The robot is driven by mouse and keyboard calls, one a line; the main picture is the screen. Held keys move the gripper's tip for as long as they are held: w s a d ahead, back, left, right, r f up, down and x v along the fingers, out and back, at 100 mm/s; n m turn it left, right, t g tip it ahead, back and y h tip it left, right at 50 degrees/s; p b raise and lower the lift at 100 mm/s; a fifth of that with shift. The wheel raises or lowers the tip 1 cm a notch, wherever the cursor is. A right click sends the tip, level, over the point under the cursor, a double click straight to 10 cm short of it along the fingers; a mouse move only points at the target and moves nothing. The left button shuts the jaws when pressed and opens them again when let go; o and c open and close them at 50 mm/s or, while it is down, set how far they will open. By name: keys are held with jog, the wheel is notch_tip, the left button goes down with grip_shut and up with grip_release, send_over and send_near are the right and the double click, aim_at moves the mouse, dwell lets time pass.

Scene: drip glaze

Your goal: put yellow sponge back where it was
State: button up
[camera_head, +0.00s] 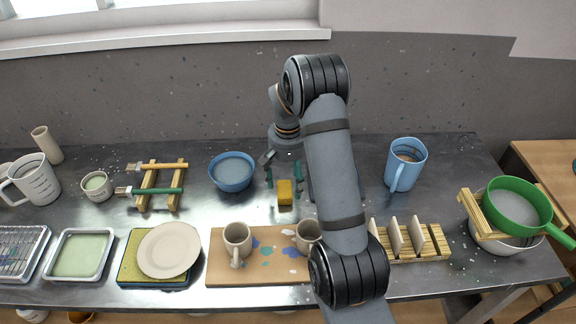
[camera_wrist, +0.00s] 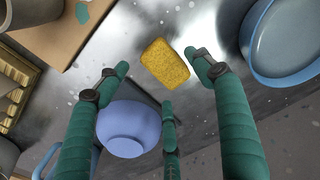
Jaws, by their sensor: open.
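The yellow sponge (camera_head: 285,192) is a small block lying on the dark metal table, just behind the wooden board with the mugs. It also shows in the wrist view (camera_wrist: 165,63), where all of its top face is visible. My gripper (camera_head: 283,172) is low over the table, just behind the sponge. In the wrist view my gripper's (camera_wrist: 160,76) green fingers are spread around the sponge, with visible gaps between the fingertips and it. The gripper is open and holds nothing.
A blue bowl (camera_head: 232,171) stands close left of the gripper. A lavender bowl (camera_wrist: 128,128) is near the fingers in the wrist view. Two mugs stand on the wooden board (camera_head: 262,272) in front. A slotted wooden rack (camera_head: 436,241) and blue jug (camera_head: 405,165) are right.

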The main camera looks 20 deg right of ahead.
aim_at(288, 189)
notch_tip(288, 189, up, 9)
jog(key=shift+f, duration=0.2)
jog(key=shift+o, duration=0.2)
